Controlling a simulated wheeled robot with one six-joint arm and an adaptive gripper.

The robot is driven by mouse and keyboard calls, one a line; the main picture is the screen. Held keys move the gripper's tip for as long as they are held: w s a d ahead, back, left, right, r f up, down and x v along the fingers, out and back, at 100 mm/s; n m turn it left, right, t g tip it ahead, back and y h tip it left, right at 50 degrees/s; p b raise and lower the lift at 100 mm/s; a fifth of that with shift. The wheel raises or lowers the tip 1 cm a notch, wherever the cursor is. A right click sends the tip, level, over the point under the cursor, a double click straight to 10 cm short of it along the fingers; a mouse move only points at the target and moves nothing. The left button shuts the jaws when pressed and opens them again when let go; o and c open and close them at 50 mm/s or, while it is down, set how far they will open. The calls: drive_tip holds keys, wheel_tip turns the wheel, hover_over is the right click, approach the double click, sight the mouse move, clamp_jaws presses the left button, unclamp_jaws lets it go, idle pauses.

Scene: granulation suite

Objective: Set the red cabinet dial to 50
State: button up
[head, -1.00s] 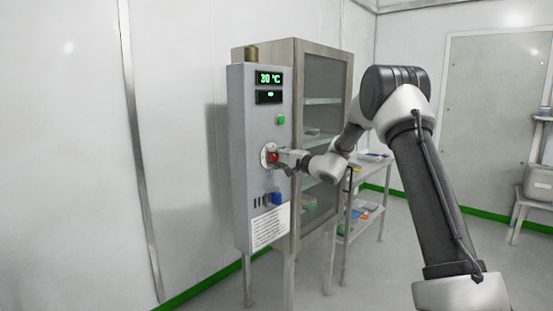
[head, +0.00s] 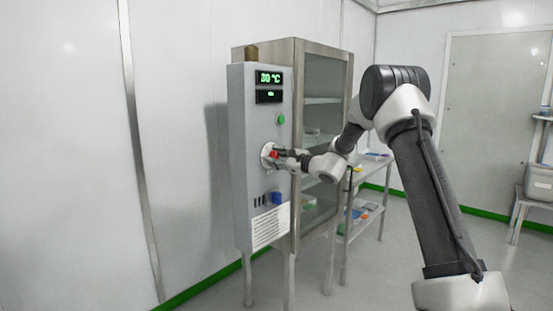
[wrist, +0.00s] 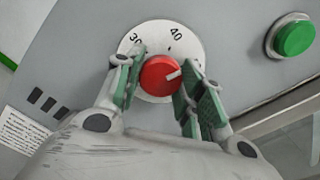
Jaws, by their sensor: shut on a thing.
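The red dial (wrist: 158,76) sits on a round white scale plate (wrist: 150,38) on the grey cabinet front. In the wrist view the numbers 30 and 40 show at its upper edge. The dial's white pointer line aims right and slightly up, clockwise of the 40. My gripper (wrist: 158,85) is shut on the dial, with a green-padded finger on each side. The fingers hide parts of the scale. In the head view the red dial (head: 274,154) shows at the tip of my gripper (head: 279,154). The green display (head: 270,78) appears to read 30 °C, but its first digit is unclear.
A green button (head: 281,119) is above the dial and a blue switch (head: 277,198) is below it. A label (head: 270,227) is at the panel's bottom. A glass-door cabinet (head: 325,120) stands right behind, with a shelf table (head: 372,165) beyond.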

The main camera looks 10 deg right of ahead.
drive_tip(key=shift+f+m, duration=0.1)
drive_tip(key=shift+m, duration=1.8)
drive_tip(key=o, duration=1)
drive_tip(key=v, duration=1.2)
